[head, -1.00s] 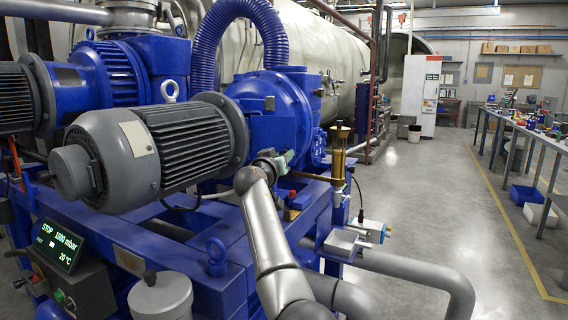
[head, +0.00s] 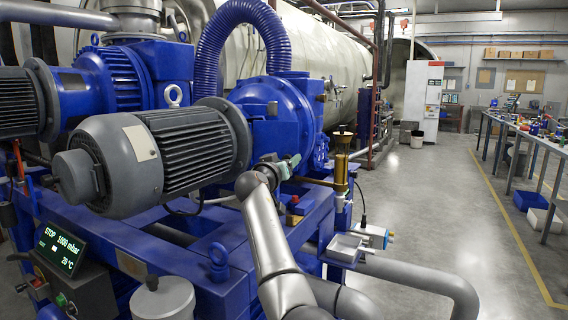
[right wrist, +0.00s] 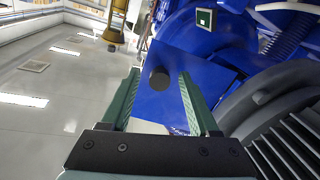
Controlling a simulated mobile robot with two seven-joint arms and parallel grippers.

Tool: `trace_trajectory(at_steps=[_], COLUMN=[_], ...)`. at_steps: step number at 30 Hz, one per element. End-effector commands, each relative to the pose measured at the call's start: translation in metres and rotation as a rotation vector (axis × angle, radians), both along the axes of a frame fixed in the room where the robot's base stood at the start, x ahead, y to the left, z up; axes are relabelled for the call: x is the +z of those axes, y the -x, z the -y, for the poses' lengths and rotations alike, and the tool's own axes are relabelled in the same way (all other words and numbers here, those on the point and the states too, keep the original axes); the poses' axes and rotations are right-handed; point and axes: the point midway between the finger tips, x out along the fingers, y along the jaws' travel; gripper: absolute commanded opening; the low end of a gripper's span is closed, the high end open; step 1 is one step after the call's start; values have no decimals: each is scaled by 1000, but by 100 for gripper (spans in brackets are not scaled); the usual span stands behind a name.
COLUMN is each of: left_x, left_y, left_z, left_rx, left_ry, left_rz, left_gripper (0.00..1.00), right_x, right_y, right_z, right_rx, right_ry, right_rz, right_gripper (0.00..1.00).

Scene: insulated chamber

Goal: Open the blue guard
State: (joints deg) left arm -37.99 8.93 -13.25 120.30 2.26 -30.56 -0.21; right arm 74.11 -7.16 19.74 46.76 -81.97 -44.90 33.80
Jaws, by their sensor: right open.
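A flat blue panel, which looks like the blue guard (right wrist: 195,62), fills the middle of the right wrist view. A short dark round knob (right wrist: 158,79) stands out from it. My right gripper (right wrist: 158,74) is open, with its green fingers on either side of the knob in the picture; I cannot tell whether they touch it. In the head view my right gripper (head: 290,164) is beside the blue pump housing (head: 275,115), and the knob cannot be made out there. My left gripper is not in view.
A grey motor (head: 150,155) lies left of my right arm. A brass cup-topped fitting (head: 341,165) stands close to the right of the gripper, above grey pipes (head: 420,280). A lit display (head: 60,250) is at lower left. Open floor lies to the right.

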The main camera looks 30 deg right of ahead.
Motion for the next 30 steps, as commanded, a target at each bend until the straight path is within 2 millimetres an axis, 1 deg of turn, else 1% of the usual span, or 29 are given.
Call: trace_trajectory(at_steps=[5, 8, 14, 21, 27, 30], left_x=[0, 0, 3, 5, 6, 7], left_y=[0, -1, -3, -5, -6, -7], left_z=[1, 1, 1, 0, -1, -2], left_rx=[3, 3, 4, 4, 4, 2], left_ry=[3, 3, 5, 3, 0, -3], left_rz=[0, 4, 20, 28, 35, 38], left_gripper=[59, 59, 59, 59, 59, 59], right_x=[-1, -1, -1, -1, -1, 0], right_y=[4, 10, 30, 59, 78, 83], right_z=[-6, -13, -34, -65, -85, -90], right_rx=[1, 1, 1, 3, 2, 1], right_ry=[-1, 0, -1, -1, -2, 0], right_rz=[1, 3, 2, 1, 0, 0], right_gripper=[61, 61, 61, 61, 61, 61])
